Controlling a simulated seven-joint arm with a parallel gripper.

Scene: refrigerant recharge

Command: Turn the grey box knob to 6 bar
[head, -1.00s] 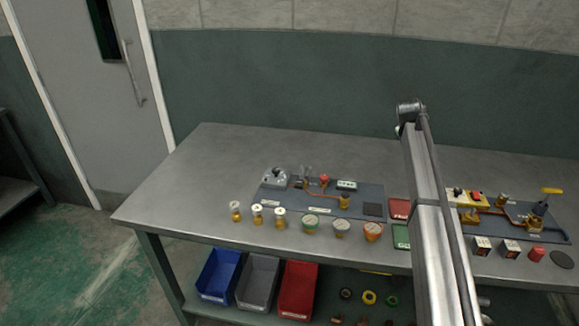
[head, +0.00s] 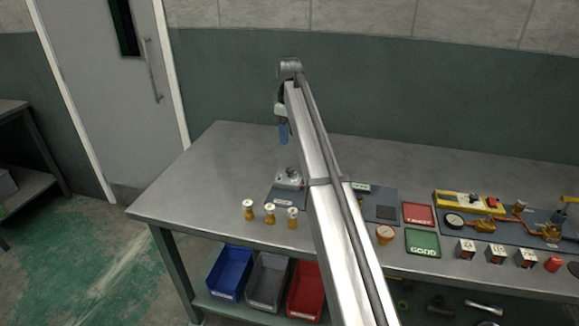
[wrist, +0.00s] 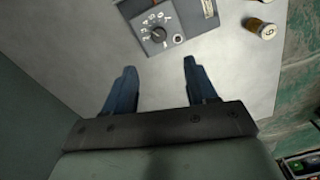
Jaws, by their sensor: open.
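The grey box (head: 288,178) stands on the left part of the bench, at the left end of a dark mat. In the wrist view the grey box (wrist: 147,45) shows a round black knob (wrist: 158,34) with a ring of white numbers around it; the pointer's exact setting is too small to read. My gripper (head: 283,140) is above the bench, behind and above the grey box. In the wrist view my gripper (wrist: 160,75) has two blue fingers wide apart with nothing between them. The knob lies beyond the fingertips, not touched.
A red tray (head: 418,214) and a green tray (head: 423,242) lie right of my arm. Blue, grey and red bins sit below. My arm hides much of the dark mat (head: 380,205).

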